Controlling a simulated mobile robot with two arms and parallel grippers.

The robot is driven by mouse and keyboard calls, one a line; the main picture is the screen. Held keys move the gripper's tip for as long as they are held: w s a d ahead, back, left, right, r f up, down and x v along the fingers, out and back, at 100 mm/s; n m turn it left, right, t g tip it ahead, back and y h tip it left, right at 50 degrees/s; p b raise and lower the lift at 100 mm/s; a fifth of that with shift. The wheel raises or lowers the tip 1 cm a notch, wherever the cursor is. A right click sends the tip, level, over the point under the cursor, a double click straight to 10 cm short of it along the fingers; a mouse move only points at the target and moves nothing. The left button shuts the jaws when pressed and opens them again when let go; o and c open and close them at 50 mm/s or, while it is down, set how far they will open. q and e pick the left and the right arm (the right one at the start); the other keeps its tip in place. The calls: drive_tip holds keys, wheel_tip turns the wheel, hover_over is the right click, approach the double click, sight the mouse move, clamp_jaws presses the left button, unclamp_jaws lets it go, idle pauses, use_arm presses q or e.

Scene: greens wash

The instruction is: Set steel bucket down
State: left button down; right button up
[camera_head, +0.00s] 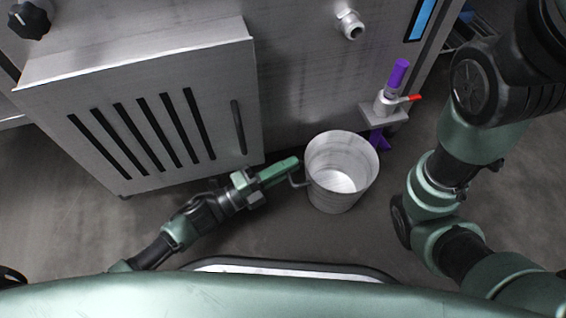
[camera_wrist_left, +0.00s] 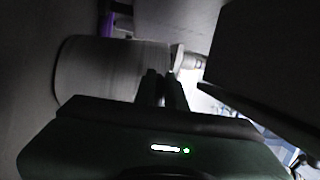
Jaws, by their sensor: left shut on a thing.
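The steel bucket (camera_head: 341,197) is a light grey, open-topped pail near the middle of the head view, upright and looking empty. It is low by the steel machine front; I cannot tell whether its base touches the floor. My left gripper (camera_head: 296,168) comes in from the left and is shut on the bucket's handle at its left side. In the left wrist view the bucket (camera_wrist_left: 100,75) shows as a grey curved wall ahead of the dark fingers (camera_wrist_left: 163,85). My right arm fills the right of the head view; its gripper is not seen.
A steel cabinet with dark slots (camera_head: 150,120) stands to the left of the bucket. Behind the bucket is a bracket (camera_head: 385,112) bearing a valve with a purple top and red lever (camera_head: 408,99). A round spout (camera_head: 351,25) sticks out above. Grey floor (camera_head: 270,228) is clear in front.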

use_arm(q)
drive_tip(key=shift+r, duration=0.1)
drive_tip(key=c, duration=1.5)
unclamp_jaws()
drive_tip(key=shift+f, duration=0.2)
drive_tip(key=shift+r+p, duration=0.25)
drive_tip(key=shift+p, duration=0.05)
drive_tip(key=p+v, duration=0.4)
drive_tip(key=v, duration=0.8)
drive_tip(key=shift+f+p, duration=0.1)
drive_tip(key=shift+p, duration=0.3)
